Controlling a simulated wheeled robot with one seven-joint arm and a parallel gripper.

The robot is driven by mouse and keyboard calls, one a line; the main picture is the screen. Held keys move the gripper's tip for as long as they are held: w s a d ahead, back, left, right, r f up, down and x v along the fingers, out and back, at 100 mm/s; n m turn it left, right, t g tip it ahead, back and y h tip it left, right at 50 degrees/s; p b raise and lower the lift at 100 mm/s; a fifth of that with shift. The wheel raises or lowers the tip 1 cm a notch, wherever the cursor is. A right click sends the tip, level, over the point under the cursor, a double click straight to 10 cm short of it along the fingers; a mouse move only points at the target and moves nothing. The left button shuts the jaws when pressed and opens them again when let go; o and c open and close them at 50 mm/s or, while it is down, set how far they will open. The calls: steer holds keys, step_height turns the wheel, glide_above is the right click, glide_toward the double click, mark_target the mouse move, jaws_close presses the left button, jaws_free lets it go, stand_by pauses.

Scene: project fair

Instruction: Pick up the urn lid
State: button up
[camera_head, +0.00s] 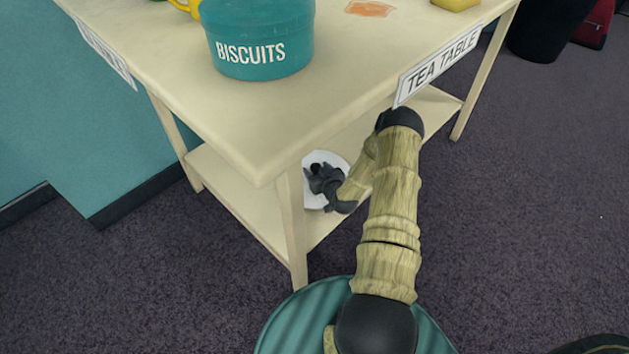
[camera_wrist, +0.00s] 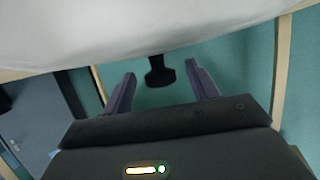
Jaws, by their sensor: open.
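The urn lid (camera_head: 331,157) is a pale round disc at the lower shelf of the tea table, partly covered by my gripper in the head view. In the wrist view the lid (camera_wrist: 130,32) fills the top as a broad whitish surface, and its black knob (camera_wrist: 159,74) sticks out from it. My gripper (camera_head: 318,180) is beside the lid in the head view. In the wrist view my gripper (camera_wrist: 162,88) has its two fingers apart, with the knob appearing in the gap between them. No contact with the knob is visible.
The tea table (camera_head: 180,75) has its top above my gripper and a leg (camera_head: 291,225) close to it. A teal biscuit tin (camera_head: 258,35) stands on the top. The "TEA TABLE" sign (camera_head: 440,63) hangs on the edge near my arm. The carpet at right is largely clear.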

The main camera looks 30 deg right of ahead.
stand_by(0.4)
jaws_close()
steer(key=shift+r, duration=0.1)
step_height(320, 180, up, 10)
steer(key=p, duration=0.4)
steer(key=shift+p, duration=0.4)
stand_by(0.4)
